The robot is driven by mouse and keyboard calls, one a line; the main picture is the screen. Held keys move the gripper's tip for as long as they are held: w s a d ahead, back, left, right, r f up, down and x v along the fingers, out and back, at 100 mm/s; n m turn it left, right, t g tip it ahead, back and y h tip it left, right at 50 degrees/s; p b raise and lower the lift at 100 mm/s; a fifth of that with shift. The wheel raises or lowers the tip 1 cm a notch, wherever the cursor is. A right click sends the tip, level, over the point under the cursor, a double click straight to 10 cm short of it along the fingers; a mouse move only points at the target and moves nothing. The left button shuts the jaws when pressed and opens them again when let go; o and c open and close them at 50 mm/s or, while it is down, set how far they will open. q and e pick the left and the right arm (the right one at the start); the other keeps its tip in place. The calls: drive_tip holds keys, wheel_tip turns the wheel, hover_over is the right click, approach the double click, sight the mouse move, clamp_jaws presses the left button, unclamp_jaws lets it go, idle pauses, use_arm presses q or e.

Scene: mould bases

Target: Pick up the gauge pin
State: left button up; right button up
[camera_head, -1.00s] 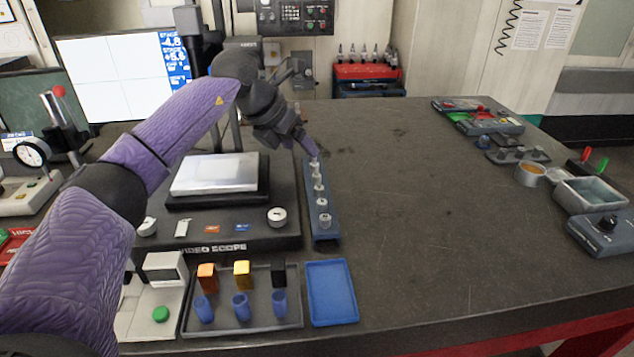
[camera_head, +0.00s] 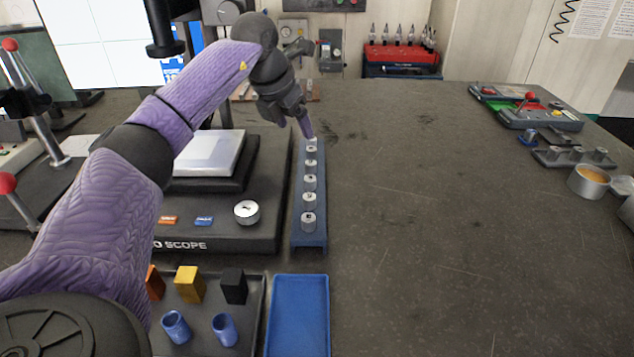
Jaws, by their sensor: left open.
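Several short silvery cylindrical pins stand in a row in a narrow blue rack (camera_head: 309,238), right of the video scope. The nearest pin (camera_head: 308,222) and the ones behind it are clear of my arm. My left gripper (camera_head: 309,133) is open, pointing down at the rack's far end. Its purple fingertips are just above or beside the farthest pin (camera_head: 311,146). I cannot tell whether they touch it, and the fingertips look small at this distance. Which pin is the gauge pin is not marked. My right gripper is out of view.
The video scope (camera_head: 220,236) with its pale stage stands left of the rack. In front are an empty blue tray (camera_head: 299,318) and a dark tray (camera_head: 252,318) with coloured blocks and blue cups. The bench (camera_head: 430,220) right of the rack is clear.

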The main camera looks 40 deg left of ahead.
sight(309, 163)
use_arm(q)
drive_tip(key=b+x, duration=0.4)
drive_tip(key=x, duration=0.7)
drive_tip(key=shift+s+f, duration=0.1)
drive_tip(key=shift+f, duration=0.3)
drive_tip(key=shift+r, duration=0.1)
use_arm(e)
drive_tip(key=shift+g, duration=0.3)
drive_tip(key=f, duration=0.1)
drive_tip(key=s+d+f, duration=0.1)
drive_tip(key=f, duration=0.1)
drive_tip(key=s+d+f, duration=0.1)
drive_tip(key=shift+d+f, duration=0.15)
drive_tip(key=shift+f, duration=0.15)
use_arm(q)
drive_tip(key=shift+c, duration=1.1)
drive_tip(key=c, duration=0.7)
clamp_jaws()
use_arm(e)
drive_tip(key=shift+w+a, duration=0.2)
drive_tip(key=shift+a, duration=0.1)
